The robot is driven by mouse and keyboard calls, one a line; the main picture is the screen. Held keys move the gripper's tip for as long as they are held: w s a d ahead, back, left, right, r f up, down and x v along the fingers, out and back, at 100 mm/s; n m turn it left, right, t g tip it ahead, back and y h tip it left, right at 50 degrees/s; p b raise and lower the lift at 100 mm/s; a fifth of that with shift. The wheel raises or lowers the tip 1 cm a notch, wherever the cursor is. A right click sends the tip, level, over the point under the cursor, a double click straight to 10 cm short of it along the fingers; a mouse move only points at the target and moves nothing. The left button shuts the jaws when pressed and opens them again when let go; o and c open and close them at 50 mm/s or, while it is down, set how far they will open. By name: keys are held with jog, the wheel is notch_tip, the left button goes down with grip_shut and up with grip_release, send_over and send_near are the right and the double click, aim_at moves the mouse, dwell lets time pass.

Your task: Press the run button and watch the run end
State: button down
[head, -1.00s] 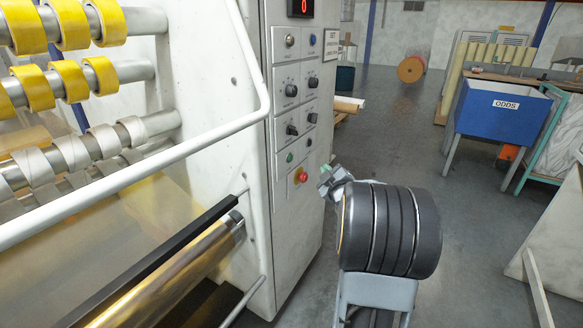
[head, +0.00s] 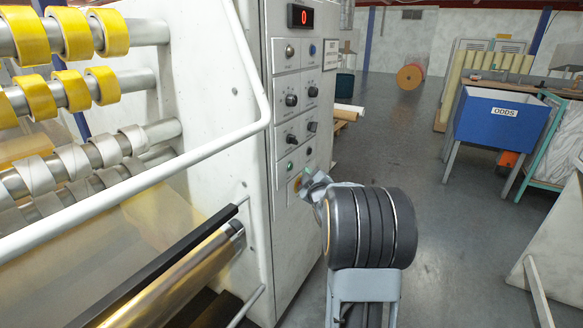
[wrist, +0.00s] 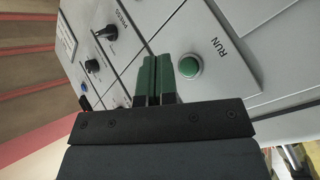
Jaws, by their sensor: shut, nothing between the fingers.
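The run button is a green round button on a grey plate marked RUN in the wrist view (wrist: 188,67). It also shows low on the control panel in the head view (head: 290,166). My gripper (wrist: 157,62) has its green fingers together with nothing between them. Its fingertips appear just left of the button in the wrist view, and the button is uncovered. I cannot tell how far they stand from the panel face. In the head view the gripper (head: 308,174) is just below and right of the button. The red display (head: 304,17) reads 0.
Several knobs (head: 291,100) sit above the button on the panel. My gripper hides most of the yellow-backed stop button. A white guard rail (head: 190,146) and rollers with yellow tape (head: 40,96) are at left. A blue ODDS bin (head: 500,130) stands on the right.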

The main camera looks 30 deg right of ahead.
jog(key=shift+w+a+b, duration=0.2)
jog(key=shift+w+a, duration=0.1)
jog(key=shift+w, duration=0.25)
jog(key=shift+w+a+b, duration=0.2)
jog(key=shift+w+a, duration=0.1)
jog(key=shift+w, duration=0.25)
jog(key=shift+w+a+f+b, duration=0.1)
jog(key=shift+w+b, duration=0.1)
jog(key=shift+b, duration=0.2)
dwell(1.2)
jog(key=shift+w+a, duration=0.1)
jog(key=shift+w, duration=0.05)
jog(key=shift+w+a+b, duration=0.15)
jog(key=shift+w+b, duration=0.2)
jog(key=shift+b, duration=0.1)
dwell(0.7)
jog(key=shift+s, duration=0.2)
jog(key=shift+s+d+b, duration=0.3)
jog(key=shift+s+d, duration=0.05)
jog(key=shift+s, duration=0.15)
jog(key=shift+s+d, duration=0.4)
jog(key=shift+s, duration=0.35)
jog(key=shift+s+d, duration=0.4)
jog(key=shift+s, duration=0.35)
jog(key=shift+s+d, duration=0.4)
jog(key=shift+s, duration=0.35)
